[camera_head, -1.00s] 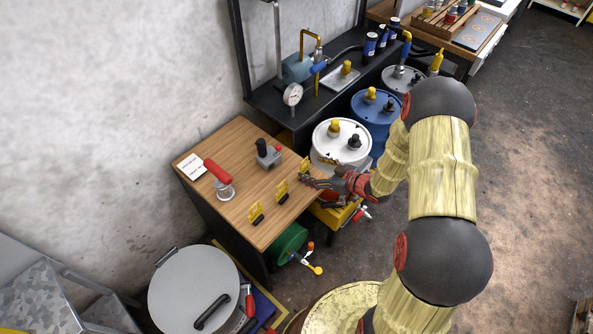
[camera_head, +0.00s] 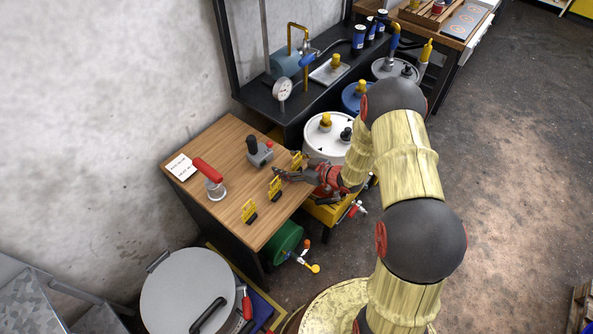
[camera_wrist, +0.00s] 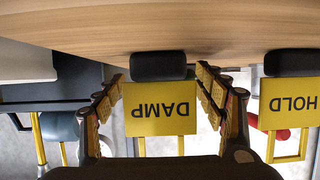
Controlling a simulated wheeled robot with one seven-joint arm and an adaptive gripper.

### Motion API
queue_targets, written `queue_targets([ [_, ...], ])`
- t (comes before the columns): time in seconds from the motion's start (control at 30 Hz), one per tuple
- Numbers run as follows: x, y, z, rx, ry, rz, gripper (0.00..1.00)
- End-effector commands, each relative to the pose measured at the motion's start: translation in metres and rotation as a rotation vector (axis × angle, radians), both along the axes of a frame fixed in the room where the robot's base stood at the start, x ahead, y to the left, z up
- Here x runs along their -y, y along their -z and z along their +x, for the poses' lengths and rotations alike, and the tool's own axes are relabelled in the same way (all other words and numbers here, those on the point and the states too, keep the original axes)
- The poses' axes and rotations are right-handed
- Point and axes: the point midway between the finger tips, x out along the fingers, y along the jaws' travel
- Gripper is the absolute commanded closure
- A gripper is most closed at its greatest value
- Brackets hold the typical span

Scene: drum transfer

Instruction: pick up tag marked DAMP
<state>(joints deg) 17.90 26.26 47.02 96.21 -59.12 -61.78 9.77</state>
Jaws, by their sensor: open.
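The tag marked DAMP (camera_wrist: 161,107) is a yellow plate on a dark foot. It appears upside down in the wrist view, framed between my fingers. My gripper (camera_wrist: 160,85) is open, with a finger on either side of the tag's outline; no contact shows. A second yellow tag, marked HOLD (camera_wrist: 291,103), stands to the right.
A white drum (camera_head: 322,139) stands beyond my gripper. A green cylinder (camera_head: 286,239) is below the table edge.

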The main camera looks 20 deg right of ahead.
Motion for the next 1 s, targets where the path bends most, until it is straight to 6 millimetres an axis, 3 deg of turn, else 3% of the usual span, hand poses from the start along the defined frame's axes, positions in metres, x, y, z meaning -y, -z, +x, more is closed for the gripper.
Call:
queue_targets([
  [0.13, 0.0004, -0.0010, -0.0001, 0.000, 0.001, 0.000, 0.31],
  [1.0, 0.0006, -0.0007, -0.0004, -0.001, 0.001, -0.001, 0.80],
])
